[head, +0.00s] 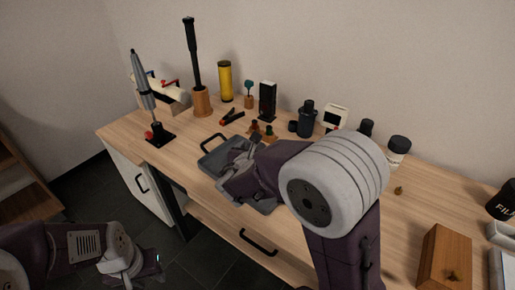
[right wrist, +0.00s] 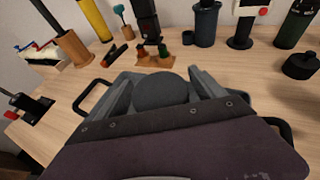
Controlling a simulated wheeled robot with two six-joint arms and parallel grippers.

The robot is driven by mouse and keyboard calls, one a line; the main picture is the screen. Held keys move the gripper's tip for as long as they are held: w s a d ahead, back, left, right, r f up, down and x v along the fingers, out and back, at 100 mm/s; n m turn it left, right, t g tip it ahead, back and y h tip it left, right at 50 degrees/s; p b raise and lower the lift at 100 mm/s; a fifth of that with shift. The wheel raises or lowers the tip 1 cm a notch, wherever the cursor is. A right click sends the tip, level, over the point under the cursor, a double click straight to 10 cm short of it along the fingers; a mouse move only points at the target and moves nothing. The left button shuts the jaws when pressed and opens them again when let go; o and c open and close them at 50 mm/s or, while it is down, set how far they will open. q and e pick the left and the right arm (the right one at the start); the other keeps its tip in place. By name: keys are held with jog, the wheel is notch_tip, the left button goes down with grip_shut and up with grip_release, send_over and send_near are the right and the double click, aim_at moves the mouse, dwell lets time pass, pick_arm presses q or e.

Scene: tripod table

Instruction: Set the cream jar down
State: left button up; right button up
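A dark grey, round-topped thing (right wrist: 160,92), which I take to be the cream jar, sits between the two fingers of my right gripper (right wrist: 162,95) in the right wrist view. The fingers press on both its sides; its lower part is hidden. In the head view my right gripper (head: 250,152) is over the grey tray (head: 206,166), and the arm hides what it holds. I cannot tell whether the jar touches the tray. My left gripper (head: 152,268) is low at the left, away from the table; its fingers are unclear.
Behind the tray stand a small wooden stand (head: 270,131), a dark bottle (head: 307,120) and a yellow cylinder (head: 225,82). A white jar with a black lid (head: 397,152) and a wooden block (head: 446,258) are to the right.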

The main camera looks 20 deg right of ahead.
jog(key=shift+r, duration=0.2)
jog(key=p+v, duration=0.3)
jog(key=v, duration=0.9)
